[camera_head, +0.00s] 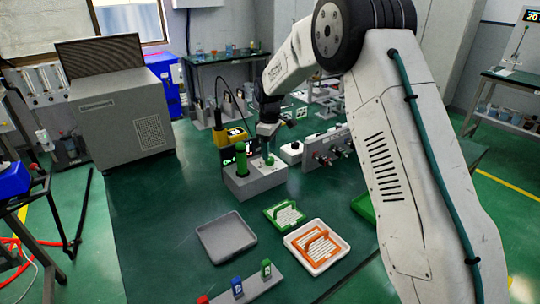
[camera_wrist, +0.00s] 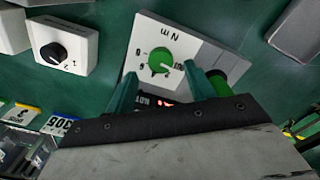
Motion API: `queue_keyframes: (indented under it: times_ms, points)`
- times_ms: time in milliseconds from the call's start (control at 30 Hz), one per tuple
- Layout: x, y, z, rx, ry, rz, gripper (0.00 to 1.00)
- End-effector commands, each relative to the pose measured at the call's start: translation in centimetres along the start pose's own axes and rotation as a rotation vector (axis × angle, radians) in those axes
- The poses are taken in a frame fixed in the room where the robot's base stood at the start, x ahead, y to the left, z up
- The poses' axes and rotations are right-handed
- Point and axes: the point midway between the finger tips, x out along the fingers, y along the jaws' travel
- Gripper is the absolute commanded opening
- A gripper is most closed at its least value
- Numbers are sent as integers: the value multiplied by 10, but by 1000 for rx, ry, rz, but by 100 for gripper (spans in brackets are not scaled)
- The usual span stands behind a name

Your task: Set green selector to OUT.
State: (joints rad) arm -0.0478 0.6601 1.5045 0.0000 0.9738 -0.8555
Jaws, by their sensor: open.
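The green selector (camera_wrist: 153,58) is a round green knob on a white dial plate (camera_wrist: 160,30) with dark markings around it. In the wrist view, lettering at its right looks like OUT. A pale mark shows on the knob's lower right, but I cannot tell exactly which marking it points to. In the head view the dial sits on a grey block (camera_head: 258,182). My gripper (camera_wrist: 161,72) is open, with its two green fingers apart, one on each side below the knob. I cannot tell whether they touch it. My gripper (camera_head: 268,148) hangs above the block in the head view.
A green cylinder (camera_head: 241,155) stands close beside the dial on the block. A yellow device (camera_head: 232,134) is behind. A box with a black knob (camera_wrist: 62,45) is nearby. A grey tray (camera_head: 226,238) and a white tray with an orange-handled piece (camera_head: 317,247) lie in front.

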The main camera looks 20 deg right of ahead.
Motion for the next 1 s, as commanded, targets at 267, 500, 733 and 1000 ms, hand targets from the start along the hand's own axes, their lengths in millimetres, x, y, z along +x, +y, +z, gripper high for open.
queue_keyframes:
  times_ms: [267,500,733,1000]
  points:
    - [-38,1,0,0,1,1,54]
    - [-43,0,0,1,0,0,54]
    - [-43,0,1,30,-1,-2,54]
    - [-36,-55,49,298,-102,-87,54]
